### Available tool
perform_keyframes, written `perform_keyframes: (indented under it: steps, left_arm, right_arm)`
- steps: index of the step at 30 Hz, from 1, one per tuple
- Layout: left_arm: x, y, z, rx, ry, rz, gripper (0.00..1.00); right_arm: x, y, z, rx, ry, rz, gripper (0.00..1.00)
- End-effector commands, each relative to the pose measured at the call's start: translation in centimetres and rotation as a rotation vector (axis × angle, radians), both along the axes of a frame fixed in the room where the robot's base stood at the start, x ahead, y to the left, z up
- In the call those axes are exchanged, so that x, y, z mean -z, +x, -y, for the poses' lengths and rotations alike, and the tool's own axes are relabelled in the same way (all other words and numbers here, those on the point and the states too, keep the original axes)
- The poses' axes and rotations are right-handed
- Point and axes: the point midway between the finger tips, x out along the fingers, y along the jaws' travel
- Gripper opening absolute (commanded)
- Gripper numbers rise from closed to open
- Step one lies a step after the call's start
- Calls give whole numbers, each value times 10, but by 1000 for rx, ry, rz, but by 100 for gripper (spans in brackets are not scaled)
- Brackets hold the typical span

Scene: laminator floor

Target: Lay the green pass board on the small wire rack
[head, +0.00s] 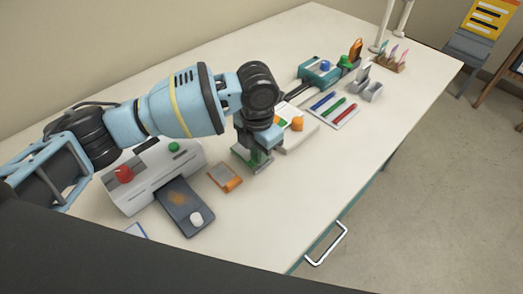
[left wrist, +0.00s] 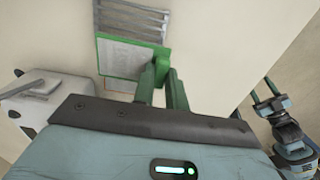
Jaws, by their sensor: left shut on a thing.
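The green pass board (left wrist: 122,58), with a pale grey panel in a green frame, shows in the left wrist view. My left gripper (head: 258,156) is low over the table and shut on the board's green tab at its right edge. The small wire rack (left wrist: 135,18), with grey slats, shows just beyond the board at the top of the left wrist view. The board hides its near part; I cannot tell whether they touch. In the head view my gripper hides much of this spot. My right gripper (left wrist: 265,91) shows at the right of the left wrist view, fingers apart and empty.
A white laminator (head: 150,178) with red and green knobs stands left of my gripper, a dark plate (head: 185,208) before it. An orange-framed card (head: 225,177) lies between. A tray with coloured bars (head: 334,110) stands farther right. The table's front right is clear.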

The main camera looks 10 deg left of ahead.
Motion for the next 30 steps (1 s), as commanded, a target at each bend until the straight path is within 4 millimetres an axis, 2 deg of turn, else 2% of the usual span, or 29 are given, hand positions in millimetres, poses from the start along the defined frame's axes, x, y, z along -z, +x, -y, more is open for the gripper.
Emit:
perform_keyframes:
  steps: [4,17,24,30]
  left_arm:
    - [2,16,1,0,1,-1,0]
    - [3,31,1,0,1,1,0]
    - [35,30,1,1,1,2,0]
    - [37,30,1,1,0,2,0]
  right_arm:
    - [2,-1,0,0,-1,-3,52]
    - [3,0,0,-1,0,-2,52]
    - [-2,4,0,0,0,8,52]
    - [-2,4,0,0,0,8,52]
